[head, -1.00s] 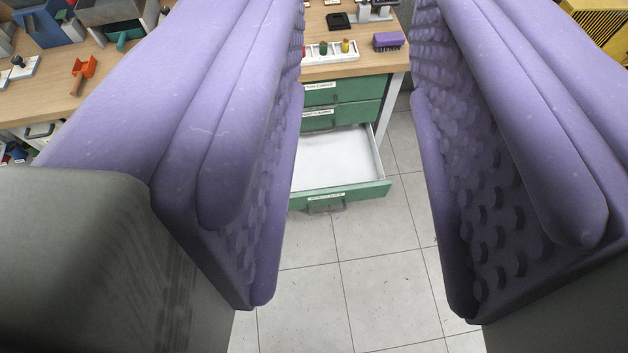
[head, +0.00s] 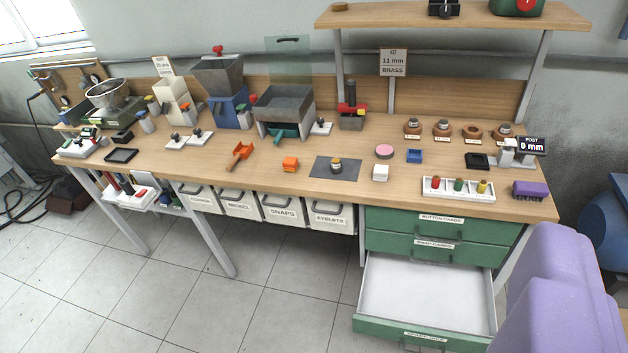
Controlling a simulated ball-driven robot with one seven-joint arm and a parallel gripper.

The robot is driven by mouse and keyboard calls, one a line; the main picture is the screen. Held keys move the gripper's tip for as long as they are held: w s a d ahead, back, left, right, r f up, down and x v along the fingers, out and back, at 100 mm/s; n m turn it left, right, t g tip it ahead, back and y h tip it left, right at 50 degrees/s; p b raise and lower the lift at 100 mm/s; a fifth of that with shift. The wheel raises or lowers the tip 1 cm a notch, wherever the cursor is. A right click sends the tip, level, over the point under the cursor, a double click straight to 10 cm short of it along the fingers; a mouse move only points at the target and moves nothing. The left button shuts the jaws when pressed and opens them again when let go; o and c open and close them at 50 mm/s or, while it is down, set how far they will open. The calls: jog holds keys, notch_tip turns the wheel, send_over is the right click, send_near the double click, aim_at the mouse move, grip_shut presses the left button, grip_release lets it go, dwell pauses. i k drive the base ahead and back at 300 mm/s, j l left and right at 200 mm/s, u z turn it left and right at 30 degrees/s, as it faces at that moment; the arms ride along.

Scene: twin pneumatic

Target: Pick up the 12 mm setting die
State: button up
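Several round wooden holders stand in a row at the back right of the bench. Dark or metal pieces show in the first holder (head: 413,127), the second holder (head: 441,128) and the rightmost holder (head: 504,130); the third holder (head: 472,132) looks empty. Their small labels are unreadable, so I cannot tell which is the 12 mm setting die. A similar round piece (head: 336,165) sits on a dark mat.
A sign on the back panel (head: 394,62) reads 11 mm brass. The bottom green drawer (head: 425,300) stands open and empty, jutting over the floor. A shelf (head: 450,17) overhangs the back.

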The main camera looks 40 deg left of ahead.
aim_at(336, 167)
jog(key=i+j+u, duration=0.15)
jog(key=i+j, duration=0.5)
jog(key=i+j+u, duration=0.15)
jog(key=i+j, duration=0.5)
jog(key=i+j+u, duration=0.15)
jog(key=i+j, duration=0.35)
jog(key=i, duration=0.3)
